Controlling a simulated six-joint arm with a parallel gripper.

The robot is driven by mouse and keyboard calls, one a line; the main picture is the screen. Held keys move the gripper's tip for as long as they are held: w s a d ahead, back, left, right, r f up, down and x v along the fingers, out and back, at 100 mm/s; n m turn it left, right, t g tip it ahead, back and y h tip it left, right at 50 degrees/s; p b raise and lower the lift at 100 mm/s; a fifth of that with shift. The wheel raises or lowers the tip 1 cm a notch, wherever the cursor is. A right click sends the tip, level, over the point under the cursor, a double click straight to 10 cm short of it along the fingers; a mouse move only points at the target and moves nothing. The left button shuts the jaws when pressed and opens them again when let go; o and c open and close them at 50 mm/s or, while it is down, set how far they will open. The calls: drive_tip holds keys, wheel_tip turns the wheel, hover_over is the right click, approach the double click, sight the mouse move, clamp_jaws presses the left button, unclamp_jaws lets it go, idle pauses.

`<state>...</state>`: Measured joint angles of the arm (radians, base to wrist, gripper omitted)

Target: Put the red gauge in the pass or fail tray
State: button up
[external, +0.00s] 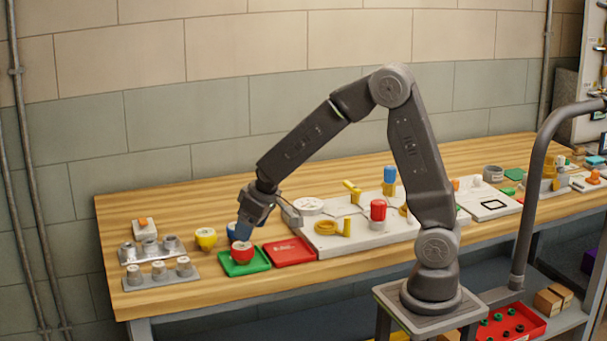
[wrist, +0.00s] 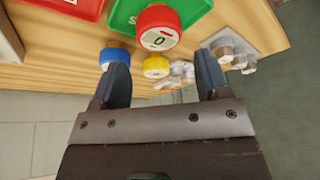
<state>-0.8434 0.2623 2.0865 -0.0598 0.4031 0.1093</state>
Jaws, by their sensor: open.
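The red gauge (external: 242,253) has a white dial face and sits on the green tray (external: 262,263). In the wrist view the red gauge (wrist: 158,14) rests on the green tray (wrist: 122,18), its dial facing the camera. The red tray (external: 290,250) lies just right of the green one and is empty; its corner shows in the wrist view (wrist: 85,8). My gripper (external: 245,230) is open, close above the red gauge. In the wrist view the gauge lies just beyond the gap between my fingertips (wrist: 160,65), with nothing held.
A yellow gauge (external: 206,238) and a blue gauge (external: 231,231) stand behind the green tray. Grey racks with metal fittings (external: 160,272) are at left. A white board (external: 350,235) with valve parts is right of the red tray. The bench's front left is clear.

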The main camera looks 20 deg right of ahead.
drive_tip(key=s+d+r+m+t+h, duration=0.1)
drive_tip(key=d+r+m, duration=0.1)
drive_tip(key=d+r, duration=0.6)
drive_tip(key=d+r+m+t, duration=0.1)
drive_tip(key=d+r+m, duration=0.15)
drive_tip(key=d, duration=0.85)
drive_tip(key=s+d+r+m+h, duration=0.2)
drive_tip(key=s+d+m, duration=0.2)
drive_tip(key=s+d, duration=0.7)
drive_tip(key=d, duration=0.3)
drive_tip(key=shift+r, duration=0.35)
drive_tip(key=shift+d+m, duration=0.1)
drive_tip(key=shift+m, duration=0.15)
